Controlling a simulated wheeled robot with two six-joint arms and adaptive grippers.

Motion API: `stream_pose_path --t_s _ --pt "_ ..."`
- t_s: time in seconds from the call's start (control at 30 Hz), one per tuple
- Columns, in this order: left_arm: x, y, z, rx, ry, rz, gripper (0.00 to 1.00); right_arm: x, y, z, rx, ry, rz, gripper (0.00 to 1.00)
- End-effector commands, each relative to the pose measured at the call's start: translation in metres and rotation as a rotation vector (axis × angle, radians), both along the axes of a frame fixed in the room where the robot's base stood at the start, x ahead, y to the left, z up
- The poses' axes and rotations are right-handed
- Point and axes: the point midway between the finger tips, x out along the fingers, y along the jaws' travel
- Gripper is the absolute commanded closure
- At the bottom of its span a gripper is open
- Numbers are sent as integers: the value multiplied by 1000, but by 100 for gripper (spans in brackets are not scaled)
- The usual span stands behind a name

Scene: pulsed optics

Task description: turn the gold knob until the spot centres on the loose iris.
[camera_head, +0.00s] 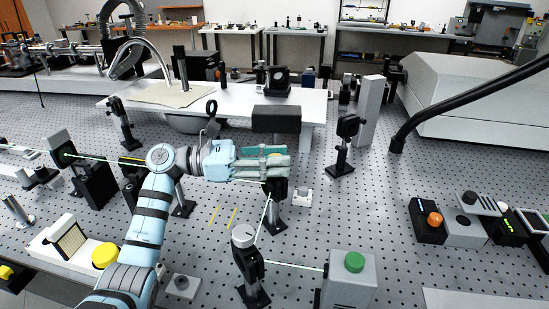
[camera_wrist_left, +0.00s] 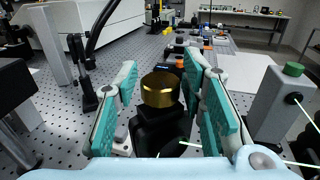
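The gold knob (camera_wrist_left: 162,89) sits on top of a black mount (camera_wrist_left: 160,130) in the left wrist view. My left gripper (camera_wrist_left: 163,78) is open, with one teal-padded finger on each side of the knob and a visible gap on both sides. In the head view my left gripper (camera_head: 284,160) covers the knob above the black mount (camera_head: 277,188). A green beam runs from a black mount at the left (camera_head: 62,148) to this mount, then down to a white-capped mount (camera_head: 243,237). I cannot tell which mount is the loose iris. My right gripper is not in view.
A grey box with a green button (camera_head: 350,280) stands front right. A black ring mount (camera_head: 346,132) stands right of the gripper. A black block (camera_head: 276,119) is just behind it. Control boxes (camera_head: 465,230) sit at the right.

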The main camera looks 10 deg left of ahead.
Motion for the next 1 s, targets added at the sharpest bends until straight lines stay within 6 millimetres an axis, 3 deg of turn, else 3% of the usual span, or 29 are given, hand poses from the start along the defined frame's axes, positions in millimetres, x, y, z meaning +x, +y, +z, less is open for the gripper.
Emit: stream_pose_path --t_s 0.37,0.47,0.8,1.0 --pt "-1 4 0 -1 0 1 53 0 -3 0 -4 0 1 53" --pt "-4 18 0 1 0 3 53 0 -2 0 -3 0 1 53" --pt "-28 103 0 2 1 4 53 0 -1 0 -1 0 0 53" --pt "-33 117 0 -1 0 0 53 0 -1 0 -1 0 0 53"
